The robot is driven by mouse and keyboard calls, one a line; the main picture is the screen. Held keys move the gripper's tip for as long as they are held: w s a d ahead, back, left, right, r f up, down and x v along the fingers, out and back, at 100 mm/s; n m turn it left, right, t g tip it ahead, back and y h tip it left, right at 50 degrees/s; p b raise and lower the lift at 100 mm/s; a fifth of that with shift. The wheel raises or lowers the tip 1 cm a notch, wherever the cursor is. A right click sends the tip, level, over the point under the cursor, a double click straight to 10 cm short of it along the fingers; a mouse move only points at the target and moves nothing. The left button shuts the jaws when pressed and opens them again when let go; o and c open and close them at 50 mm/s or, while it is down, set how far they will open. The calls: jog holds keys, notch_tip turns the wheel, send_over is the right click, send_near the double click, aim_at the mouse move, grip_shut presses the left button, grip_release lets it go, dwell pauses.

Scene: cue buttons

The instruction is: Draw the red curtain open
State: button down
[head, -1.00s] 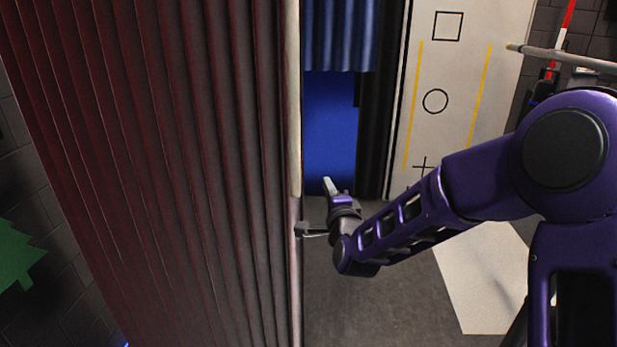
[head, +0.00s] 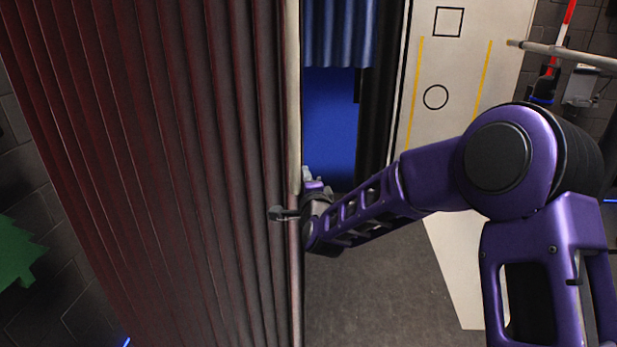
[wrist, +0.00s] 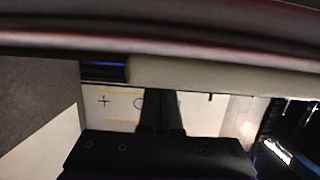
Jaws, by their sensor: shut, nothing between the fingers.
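The red curtain (head: 150,150) hangs in tall dark-red folds over the left half of the head view. A pale vertical strip (head: 294,120) runs along its right edge. My gripper (head: 276,214) is at that edge, its tips in front of the lower folds near the strip. In the wrist view my gripper's two dark fingers (wrist: 162,112) are together with nothing between them. The curtain's folds (wrist: 160,22) cross the top of the wrist view, with the pale strip (wrist: 190,80) below them. I cannot tell whether the fingers touch the curtain.
A blue curtain (head: 338,35) hangs behind, right of the red one. A white panel (head: 455,75) with a square, a circle and yellow lines stands farther right. A green tree shape (head: 18,255) is at far left. Bare grey floor (head: 370,290) lies below my arm.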

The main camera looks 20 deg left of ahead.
jog(key=s+a+b, duration=0.4)
jog(key=a, duration=0.9)
jog(key=shift+a, duration=0.25)
jog(key=shift+d, duration=0.1)
